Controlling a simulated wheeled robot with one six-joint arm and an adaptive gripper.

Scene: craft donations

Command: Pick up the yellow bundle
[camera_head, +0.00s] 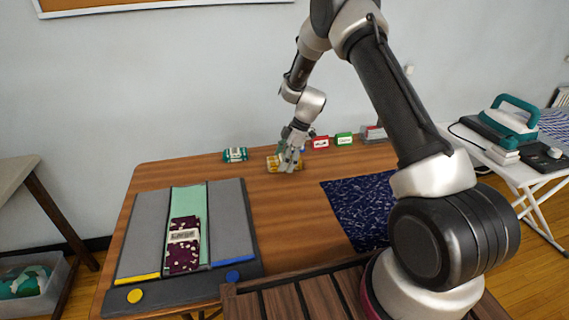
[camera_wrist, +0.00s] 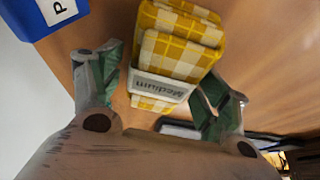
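The yellow bundle (camera_head: 271,164) lies near the back of the wooden table, partly hidden by my gripper (camera_head: 289,160). In the wrist view the yellow bundle (camera_wrist: 178,45) shows as folded yellow-and-white checked cloth with a paper band reading "Medium". My gripper (camera_wrist: 160,92) is open there, with one green-grey finger on each side of the bundle's near end. A gap shows at the left finger; whether the right finger touches the bundle I cannot tell.
A teal bundle (camera_head: 235,155) lies to the left. A maroon bundle (camera_head: 184,258) rests on the grey-and-mint board. A dark blue patterned cloth (camera_head: 358,207) lies front right. A blue block (camera_wrist: 42,14) shows beside the fingers.

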